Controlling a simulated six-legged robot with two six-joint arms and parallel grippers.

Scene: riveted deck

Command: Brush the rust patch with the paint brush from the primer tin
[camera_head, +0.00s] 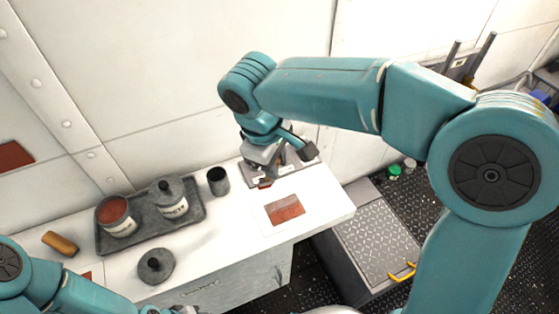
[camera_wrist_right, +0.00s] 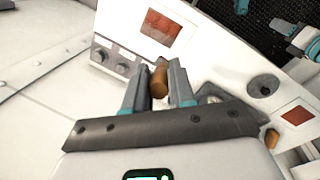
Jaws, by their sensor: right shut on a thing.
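My right gripper (camera_head: 264,178) is over the white bench, behind the rust patch (camera_head: 285,209). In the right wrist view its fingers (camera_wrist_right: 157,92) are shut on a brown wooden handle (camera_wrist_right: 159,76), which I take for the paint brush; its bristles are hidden. The rust patch, red-brown on a white plate, also shows ahead of the fingers (camera_wrist_right: 162,26), apart from the handle. The open primer tin (camera_head: 114,216) with red-brown contents stands in the grey tray. My left arm is at the lower left; its gripper is out of the head view. A small teal arm end (camera_wrist_right: 298,38) shows in the wrist view.
A lidded tin (camera_head: 171,199) shares the grey tray (camera_head: 137,237). A dark cup (camera_head: 218,181) stands beside it. A loose dark lid (camera_head: 156,265) and a brown block (camera_head: 61,243) lie on the bench (camera_head: 222,236). A box with knobs (camera_wrist_right: 110,61) is near the right gripper.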

